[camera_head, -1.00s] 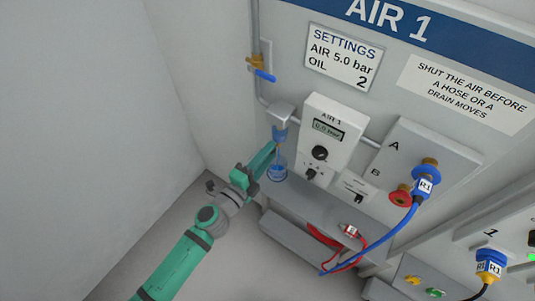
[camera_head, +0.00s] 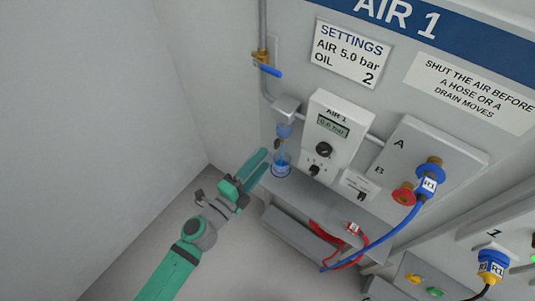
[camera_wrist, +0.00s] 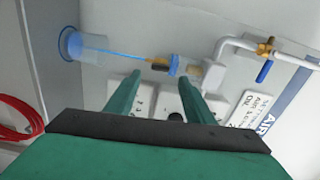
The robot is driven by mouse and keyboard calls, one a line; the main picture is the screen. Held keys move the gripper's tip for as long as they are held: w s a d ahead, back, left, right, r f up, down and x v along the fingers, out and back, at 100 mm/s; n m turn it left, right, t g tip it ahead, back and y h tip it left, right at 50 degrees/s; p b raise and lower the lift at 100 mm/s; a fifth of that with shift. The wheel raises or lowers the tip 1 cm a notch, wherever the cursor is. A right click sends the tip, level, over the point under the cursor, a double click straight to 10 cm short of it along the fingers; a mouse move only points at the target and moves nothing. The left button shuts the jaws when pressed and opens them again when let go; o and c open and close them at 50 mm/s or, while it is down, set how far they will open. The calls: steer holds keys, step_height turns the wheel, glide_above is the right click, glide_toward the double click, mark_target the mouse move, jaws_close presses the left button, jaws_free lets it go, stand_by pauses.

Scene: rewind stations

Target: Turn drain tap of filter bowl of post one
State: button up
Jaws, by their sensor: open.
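The filter bowl (camera_head: 284,131) of post one is small and blue, under a grey block left of the AIR 1 panel. In the wrist view the bowl (camera_wrist: 174,65) lies sideways, with the dark and yellowish drain tap (camera_wrist: 158,65) at its end. A thin blue line, a stream or a tube, runs from the tap to a clear cup (camera_wrist: 85,48) with blue in it. The cup (camera_head: 281,166) stands below the bowl. My green gripper (camera_head: 266,159) is open and empty, left of the cup and apart from the tap. The wrist view shows its fingers (camera_wrist: 160,79) spread, just short of the tap.
The AIR 1 unit (camera_head: 333,135) reads 0.0 bar. A blue-handled valve (camera_head: 268,70) sits on the pipe above. A blue hose (camera_head: 385,235) hangs from port A, and a red hose (camera_head: 335,240) lies below. The left wall (camera_head: 90,120) is bare.

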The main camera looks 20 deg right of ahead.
steer(key=shift+v, duration=2.5)
steer(key=s+a+f+n+t+y, duration=0.2)
steer(key=s+a+f+n+y, duration=0.15)
steer(key=s+a+n, duration=0.35)
steer(key=s+a+f+n+t+y, duration=0.1)
steer(key=s+a+f+n+y, duration=0.3)
steer(key=s, duration=0.5)
steer(key=s+d+r+n+y, duration=0.1)
steer(key=s+d+n+y, duration=0.1)
steer(key=s+n, duration=0.3)
steer(key=s+d+n+t+y, duration=0.1)
steer(key=s+d+n+y, duration=0.2)
steer(key=n, duration=0.8)
steer(key=s+y, duration=0.1)
steer(key=s, duration=0.1)
steer(key=shift+s+r+n+y, duration=0.25)
steer(key=shift+r+n+y, duration=0.05)
steer(key=shift+r+y, duration=0.1)
steer(key=shift+d, duration=0.15)
